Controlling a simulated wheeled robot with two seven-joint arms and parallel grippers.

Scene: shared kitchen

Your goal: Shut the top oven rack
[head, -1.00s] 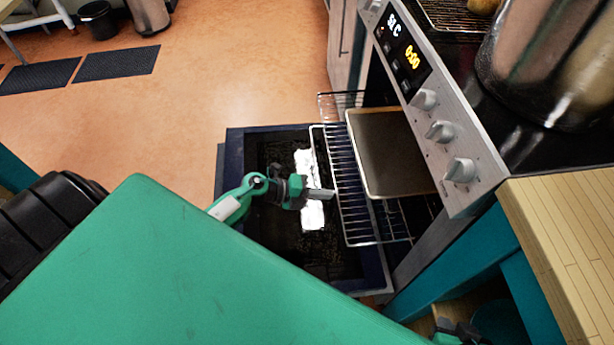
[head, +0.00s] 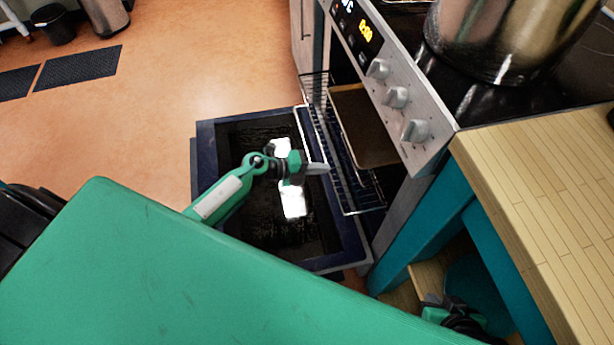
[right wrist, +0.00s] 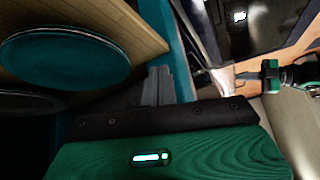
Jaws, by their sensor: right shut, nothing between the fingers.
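The oven (head: 392,95) stands at the right of the head view with its dark door (head: 235,135) folded down. The top rack (head: 335,165), a wire grid, sticks partway out over the door. A brownish baking tray (head: 362,125) lies at the rack, partly hidden under the control panel. My left gripper (head: 318,169) is shut at the rack's front edge; I cannot tell whether it touches. My right gripper (head: 436,304) is low by the counter, mostly hidden; the right wrist view shows its fingers (right wrist: 158,86) shut and empty.
A large metal pot (head: 500,40) stands on the stove top. A wooden counter (head: 535,170) with teal sides is at the right. In the right wrist view, a round teal plate (right wrist: 65,58) lies on a wooden shelf near my right fingers.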

